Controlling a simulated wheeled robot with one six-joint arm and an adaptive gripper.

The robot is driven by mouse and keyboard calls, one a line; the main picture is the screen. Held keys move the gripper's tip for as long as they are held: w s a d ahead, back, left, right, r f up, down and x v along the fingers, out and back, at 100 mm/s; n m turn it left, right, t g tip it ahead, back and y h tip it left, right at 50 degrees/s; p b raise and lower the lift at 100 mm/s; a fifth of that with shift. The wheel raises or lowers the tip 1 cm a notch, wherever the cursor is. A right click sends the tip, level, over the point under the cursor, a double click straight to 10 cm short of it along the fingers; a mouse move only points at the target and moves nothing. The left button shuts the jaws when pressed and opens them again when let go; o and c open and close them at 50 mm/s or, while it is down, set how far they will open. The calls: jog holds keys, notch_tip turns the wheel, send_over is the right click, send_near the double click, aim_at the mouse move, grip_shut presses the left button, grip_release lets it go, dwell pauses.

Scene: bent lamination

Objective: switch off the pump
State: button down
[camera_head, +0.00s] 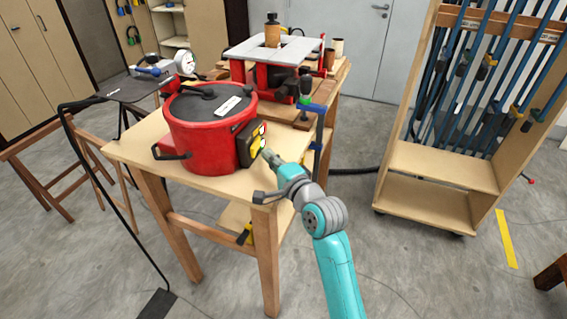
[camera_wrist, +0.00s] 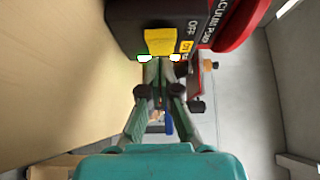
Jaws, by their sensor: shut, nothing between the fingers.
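The pump is a red round pot (camera_head: 205,135) with a dark lid, standing on a wooden bench. Its black control box (camera_head: 247,152) is on the right side and carries yellow parts. My gripper (camera_head: 268,154) is shut and empty, just right of the box. In the wrist view its fingertips (camera_wrist: 158,60) sit right at the edge of the yellow switch. I cannot tell whether they touch it.
A blue bar clamp (camera_head: 318,140) stands at the bench edge near my arm. A clamp rack (camera_head: 435,170) is at right, with open floor between.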

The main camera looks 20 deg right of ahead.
jog(key=shift+w+a, duration=0.5)
jog(key=shift+a, duration=0.1)
jog(key=shift+w+a, duration=0.15)
jog(key=shift+a, duration=0.25)
jog(key=shift+d, duration=0.1)
